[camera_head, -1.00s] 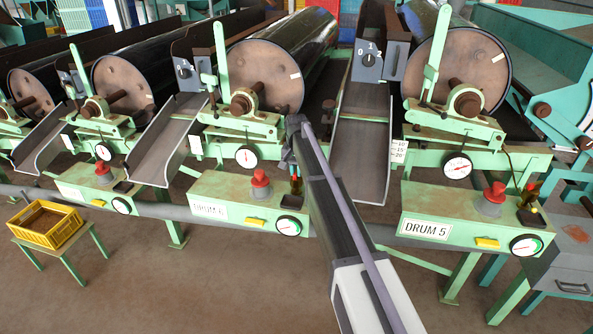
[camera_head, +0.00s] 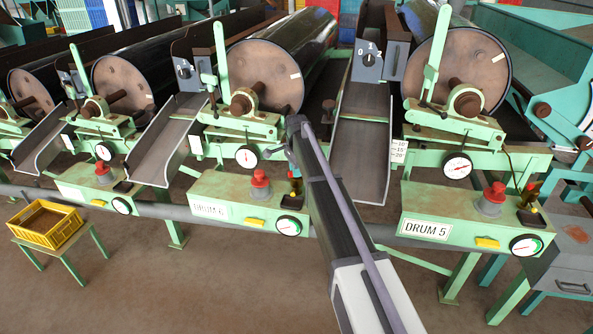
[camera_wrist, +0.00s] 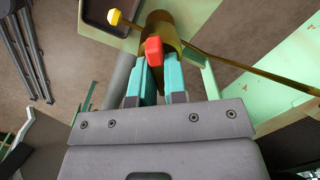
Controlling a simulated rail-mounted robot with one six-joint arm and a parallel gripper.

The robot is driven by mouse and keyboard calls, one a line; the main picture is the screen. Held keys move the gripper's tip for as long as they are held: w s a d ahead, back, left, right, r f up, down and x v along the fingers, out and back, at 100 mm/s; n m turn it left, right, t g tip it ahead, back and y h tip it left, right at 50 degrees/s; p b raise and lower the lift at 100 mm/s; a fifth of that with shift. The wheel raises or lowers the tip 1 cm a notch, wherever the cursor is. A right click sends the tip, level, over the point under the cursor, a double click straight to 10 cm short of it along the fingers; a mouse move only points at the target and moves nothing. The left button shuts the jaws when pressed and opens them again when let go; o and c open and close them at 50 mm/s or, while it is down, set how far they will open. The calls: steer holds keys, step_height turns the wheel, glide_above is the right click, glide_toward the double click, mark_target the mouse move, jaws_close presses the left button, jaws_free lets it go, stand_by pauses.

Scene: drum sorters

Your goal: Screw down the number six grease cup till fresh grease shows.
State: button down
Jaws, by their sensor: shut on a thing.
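The DRUM 6 bench (camera_head: 245,215) stands left of my arm in the head view. My gripper (camera_head: 280,152) is above the right end of this bench, below the drum, with its fingers poorly seen there. In the wrist view, the teal fingers of my gripper (camera_wrist: 161,75) are shut on a brass-coloured cylinder (camera_wrist: 163,22) with a red piece (camera_wrist: 153,51) at its near end. Which part the fingers touch is hidden. A thin brass rod or tube (camera_wrist: 240,66) runs right from the cylinder. I cannot tell whether this is the grease cup. No grease can be made out.
A dark tray (camera_wrist: 93,14) lies beside the cylinder, with a yellow knob (camera_wrist: 114,17) over it. A red knob (camera_head: 260,178) and a dial gauge (camera_head: 288,226) are on the bench. The DRUM 5 bench (camera_head: 465,238) is to the right. A yellow crate (camera_head: 62,236) stands at far left.

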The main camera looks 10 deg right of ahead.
steer(key=shift+m, duration=0.7)
steer(key=c, duration=1.2)
jaws_free()
steer(key=shift+o, duration=0.2)
step_height(320, 180, up, 11)
steer(key=p, duration=1)
steer(key=shift+p, duration=0.4)
steer(key=shift+f, duration=0.1)
